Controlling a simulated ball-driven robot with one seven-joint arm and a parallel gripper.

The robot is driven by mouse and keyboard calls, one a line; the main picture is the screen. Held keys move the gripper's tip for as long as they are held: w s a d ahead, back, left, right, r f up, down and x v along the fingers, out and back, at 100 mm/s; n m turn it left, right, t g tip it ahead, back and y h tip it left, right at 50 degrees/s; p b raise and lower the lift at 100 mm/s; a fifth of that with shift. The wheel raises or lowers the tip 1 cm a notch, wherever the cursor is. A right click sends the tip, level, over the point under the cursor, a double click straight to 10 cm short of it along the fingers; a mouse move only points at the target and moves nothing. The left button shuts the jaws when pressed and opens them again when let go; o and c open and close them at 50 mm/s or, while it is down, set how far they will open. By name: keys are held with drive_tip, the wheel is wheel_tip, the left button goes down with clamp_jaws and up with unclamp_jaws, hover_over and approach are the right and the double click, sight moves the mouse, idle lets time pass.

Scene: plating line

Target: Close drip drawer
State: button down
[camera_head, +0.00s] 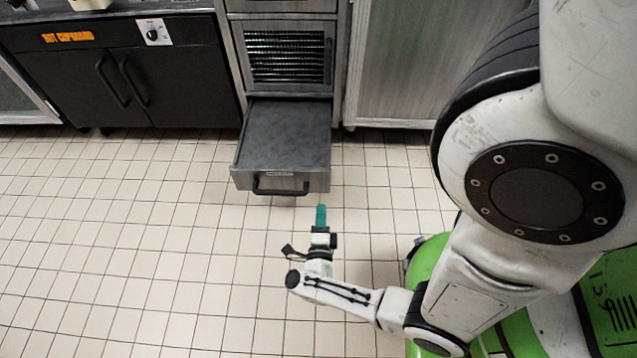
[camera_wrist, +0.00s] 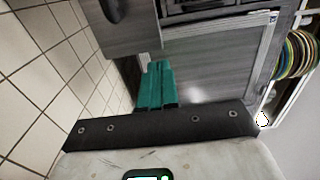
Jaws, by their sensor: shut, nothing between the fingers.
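The drip drawer (camera_head: 285,140) is pulled out low from the cabinet in the head view, with a dark flat top and a grey front. Its black bar handle (camera_head: 281,188) is on the front face. My gripper (camera_head: 321,209) has teal fingers that are shut and empty. In the head view it appears just below the drawer front's right end, with no visible contact. In the wrist view, the shut fingers (camera_wrist: 157,82) point toward the cabinets, and part of the drawer front (camera_wrist: 125,28) with its dark handle (camera_wrist: 113,10) shows at the upper left.
A vented panel (camera_head: 287,56) sits above the drawer. A black hot cupboard (camera_head: 125,80) stands left and a grey metal cabinet (camera_head: 400,70) right. Stacked colored plates (camera_wrist: 296,52) show at the right in the wrist view. The tiled floor (camera_head: 140,230) left of my arm is clear.

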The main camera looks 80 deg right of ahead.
sight(322, 172)
drive_tip(key=d, duration=0.3)
drive_tip(key=d+b, duration=0.1)
drive_tip(key=d, duration=0.3)
drive_tip(key=d+b, duration=0.1)
drive_tip(key=d, duration=0.2)
drive_tip(key=shift+w+d, duration=0.25)
drive_tip(key=shift+w, duration=0.15)
drive_tip(key=shift+d+b, duration=0.35)
drive_tip(key=shift+d, duration=0.25)
